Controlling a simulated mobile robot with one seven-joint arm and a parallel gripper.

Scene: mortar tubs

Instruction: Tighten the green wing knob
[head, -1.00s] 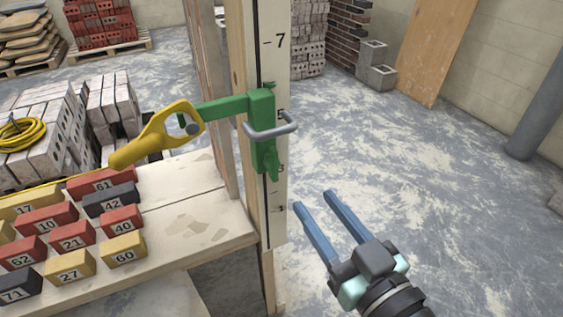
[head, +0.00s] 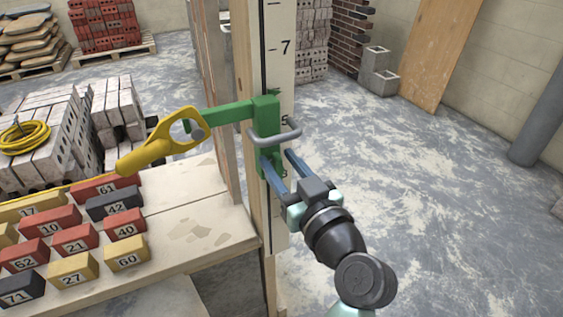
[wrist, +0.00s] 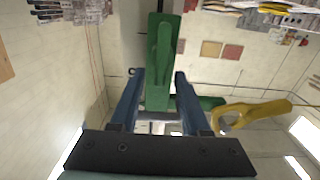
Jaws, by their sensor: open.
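The green wing knob (head: 278,163) sits at the lower end of a green clamp (head: 266,112) on the numbered wooden post (head: 273,215). My gripper (head: 276,157) is open, with its two blue fingers pointing up at the knob from below. In the wrist view the knob (wrist: 162,50) stands lengthwise, centred between and just beyond the open fingertips (wrist: 159,72). Some gap shows on both sides; I cannot tell if either finger touches it. The knob is partly hidden by the fingers in the head view.
A grey U-shaped handle (head: 276,138) crosses the clamp just above my fingertips. A yellow line holder (head: 160,143) hangs on the clamp's green arm at left. A wooden bench (head: 190,232) with numbered blocks is left of the post.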

